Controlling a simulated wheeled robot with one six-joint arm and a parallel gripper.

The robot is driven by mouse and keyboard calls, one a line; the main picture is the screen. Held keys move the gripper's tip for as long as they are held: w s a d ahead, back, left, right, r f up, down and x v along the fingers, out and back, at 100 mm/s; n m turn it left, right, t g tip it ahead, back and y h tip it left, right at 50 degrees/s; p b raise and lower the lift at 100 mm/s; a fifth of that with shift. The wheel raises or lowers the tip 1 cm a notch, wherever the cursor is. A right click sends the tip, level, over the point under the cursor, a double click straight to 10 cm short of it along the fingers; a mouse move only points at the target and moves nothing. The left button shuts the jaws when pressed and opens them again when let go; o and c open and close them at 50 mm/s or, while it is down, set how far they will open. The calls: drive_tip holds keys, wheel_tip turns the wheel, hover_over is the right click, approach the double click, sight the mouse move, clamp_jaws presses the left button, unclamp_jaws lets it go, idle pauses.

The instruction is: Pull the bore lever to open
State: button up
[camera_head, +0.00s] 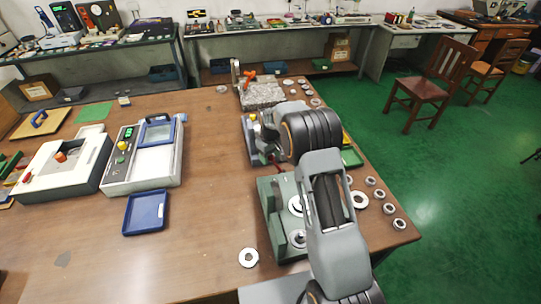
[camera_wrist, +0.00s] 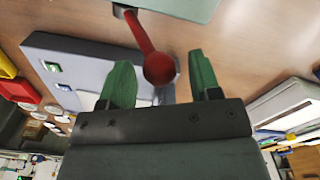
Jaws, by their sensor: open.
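The red lever with a round ball knob (camera_wrist: 158,68) shows in the wrist view. Its rod runs up to a dark bracket at the edge of a pale green plate (camera_wrist: 185,8). My gripper (camera_wrist: 160,62) is open. Its two green fingers stand on either side of the knob in the picture, with gaps at both sides. I cannot tell whether the knob is fully between them in depth. In the head view, my arm hides most of the gripper and the lever. The green fixture (camera_head: 272,215) with metal rings stands below my wrist there.
A blue-grey device with green-lit buttons (camera_wrist: 70,60) is close behind the fingers. In the head view, a blue tray (camera_head: 131,227) and a white instrument (camera_head: 145,178) lie left. Loose rings (camera_head: 249,257) lie around the fixture. The table between tray and fixture is clear.

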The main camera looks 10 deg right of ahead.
clamp_jaws()
idle(0.5)
